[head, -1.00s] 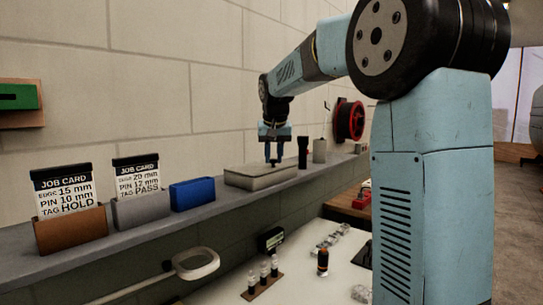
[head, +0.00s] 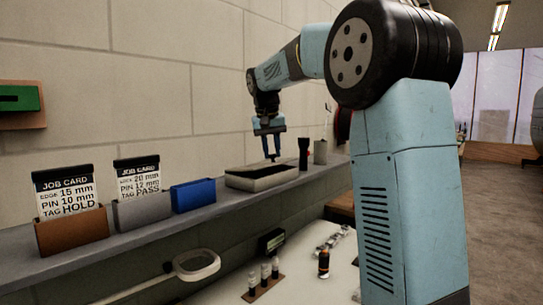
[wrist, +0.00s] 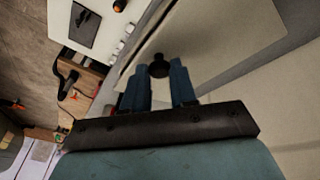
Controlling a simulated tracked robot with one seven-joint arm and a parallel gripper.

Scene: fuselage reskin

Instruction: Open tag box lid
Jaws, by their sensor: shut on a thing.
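The tag box (head: 260,181) is a low pale box on the grey wall ledge, left of a dark cylinder. A dark opening shows along its top in the head view. My gripper (head: 272,157) is right over the box, pointing down. In the wrist view its two blue fingers (wrist: 160,80) are shut on a small black knob (wrist: 158,66). The knob stands on a broad beige plate, the lid (wrist: 205,35). In the head view the lid is hard to make out, so its exact tilt cannot be told.
On the ledge left of the box stand a blue holder (head: 193,195) and two job cards in a grey holder (head: 142,211) and a brown holder (head: 72,232). A dark cylinder (head: 304,153) stands close right of the box. The wall is close behind.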

